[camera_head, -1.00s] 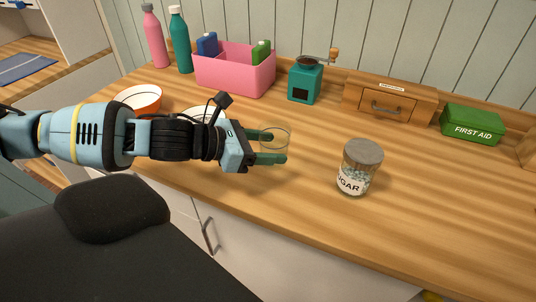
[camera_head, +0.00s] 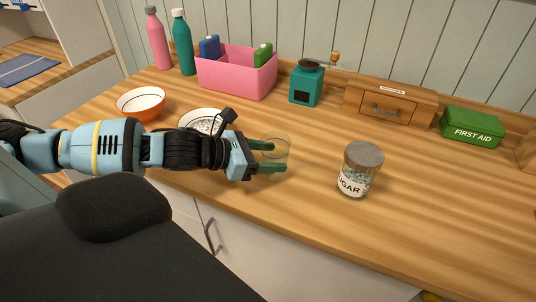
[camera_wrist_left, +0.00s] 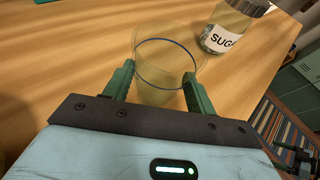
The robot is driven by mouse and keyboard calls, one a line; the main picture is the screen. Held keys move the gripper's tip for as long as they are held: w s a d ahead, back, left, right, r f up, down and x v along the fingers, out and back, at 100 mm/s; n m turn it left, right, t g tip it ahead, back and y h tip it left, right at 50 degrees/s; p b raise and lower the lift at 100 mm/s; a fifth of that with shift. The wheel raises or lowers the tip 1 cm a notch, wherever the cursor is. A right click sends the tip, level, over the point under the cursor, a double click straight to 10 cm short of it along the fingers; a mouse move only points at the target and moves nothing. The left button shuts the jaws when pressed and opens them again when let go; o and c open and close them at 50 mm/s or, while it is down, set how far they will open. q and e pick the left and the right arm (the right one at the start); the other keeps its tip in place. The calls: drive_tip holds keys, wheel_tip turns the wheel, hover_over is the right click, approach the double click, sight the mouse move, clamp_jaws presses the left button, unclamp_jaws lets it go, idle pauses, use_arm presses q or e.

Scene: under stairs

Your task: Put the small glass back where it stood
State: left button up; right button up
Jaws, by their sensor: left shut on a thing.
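The small glass (camera_head: 276,149) is clear, with a thin blue ring that shows in the left wrist view (camera_wrist_left: 167,67). My left gripper (camera_head: 270,157) is shut on it, with one green finger on each side. The glass is upright or nearly so, over the wooden counter (camera_head: 300,225). I cannot tell whether its base touches the wood. The sugar jar (camera_head: 359,170) stands to the right of the glass, apart from it; it also shows in the left wrist view (camera_wrist_left: 228,28).
An orange-and-white bowl (camera_head: 141,104) and a patterned bowl (camera_head: 201,118) stand on the left, the latter close behind my arm. A pink bin (camera_head: 235,77), teal grinder (camera_head: 306,84), drawer box (camera_head: 389,102) and first aid box (camera_head: 472,125) line the back. Wood around the jar is clear.

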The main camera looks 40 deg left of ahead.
use_arm(q)
drive_tip(key=shift+f, duration=0.15)
drive_tip(key=o, duration=1.7)
